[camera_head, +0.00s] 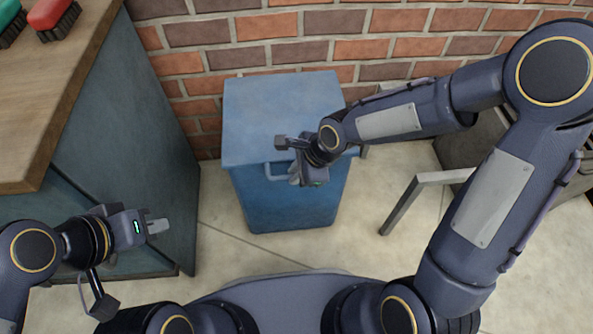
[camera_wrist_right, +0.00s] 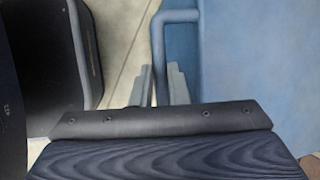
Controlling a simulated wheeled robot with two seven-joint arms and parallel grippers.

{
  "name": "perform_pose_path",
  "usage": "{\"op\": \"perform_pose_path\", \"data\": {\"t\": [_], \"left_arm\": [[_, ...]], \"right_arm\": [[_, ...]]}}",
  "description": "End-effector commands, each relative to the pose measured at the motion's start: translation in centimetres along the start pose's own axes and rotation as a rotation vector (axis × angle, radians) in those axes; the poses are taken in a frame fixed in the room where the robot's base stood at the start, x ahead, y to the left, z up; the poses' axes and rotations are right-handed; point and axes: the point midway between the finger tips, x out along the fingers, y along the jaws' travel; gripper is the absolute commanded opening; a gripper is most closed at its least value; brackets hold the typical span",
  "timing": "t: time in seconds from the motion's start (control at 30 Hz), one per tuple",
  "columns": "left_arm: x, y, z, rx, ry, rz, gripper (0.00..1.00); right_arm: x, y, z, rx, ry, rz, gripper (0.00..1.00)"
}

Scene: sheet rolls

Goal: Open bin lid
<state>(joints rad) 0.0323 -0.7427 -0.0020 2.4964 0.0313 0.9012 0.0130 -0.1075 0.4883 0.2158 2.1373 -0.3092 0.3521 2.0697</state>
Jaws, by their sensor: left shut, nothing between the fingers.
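The blue bin (camera_head: 290,205) stands on the floor against the brick wall. Its flat blue lid (camera_head: 270,110) lies closed on top and shows close up in the right wrist view (camera_wrist_right: 265,70). A blue bar handle (camera_head: 275,172) sticks out from the lid's front edge. My right gripper (camera_head: 296,178) is at this handle. In the right wrist view the handle bar (camera_wrist_right: 158,50) runs between the two fingers (camera_wrist_right: 159,80); whether they press on it is unclear. My left gripper (camera_head: 160,225) is shut and empty, left of the bin.
A wooden-topped cabinet (camera_head: 128,165) stands on the left, with a red brush (camera_head: 55,18) and a green brush (camera_head: 10,25) on it. A grey metal frame (camera_head: 405,200) stands right of the bin. Bare floor (camera_head: 225,245) shows in front of the bin.

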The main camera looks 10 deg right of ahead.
Motion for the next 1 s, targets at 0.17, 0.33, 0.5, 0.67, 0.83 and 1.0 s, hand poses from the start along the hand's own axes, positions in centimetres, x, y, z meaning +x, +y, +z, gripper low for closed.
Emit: {"op": "perform_pose_path", "data": {"t": [0.17,0.33,0.5,0.67,0.83,1.0], "left_arm": [[0.0,0.0,0.0,0.000,0.000,0.000,0.00],[-0.2,0.1,-0.1,0.000,0.000,0.000,0.00],[-1.6,0.7,-0.8,0.000,0.000,0.000,0.00],[-4.2,1.9,-2.1,0.000,0.000,0.000,0.00],[-8.1,3.7,-4.1,0.000,0.000,0.000,0.00],[-12.1,5.5,-6.1,0.000,0.000,0.000,0.00]], "right_arm": [[0.0,0.0,0.0,0.000,0.000,0.000,0.00],[-0.2,-0.1,0.1,0.001,0.000,0.003,0.00],[-1.4,-0.4,0.5,0.012,0.000,0.024,0.00],[-3.6,-1.1,1.4,0.033,0.000,0.072,0.00],[-6.7,-2.5,2.7,0.064,0.001,0.149,0.00],[-9.8,-4.3,4.0,0.103,0.001,0.243,0.00]]}}
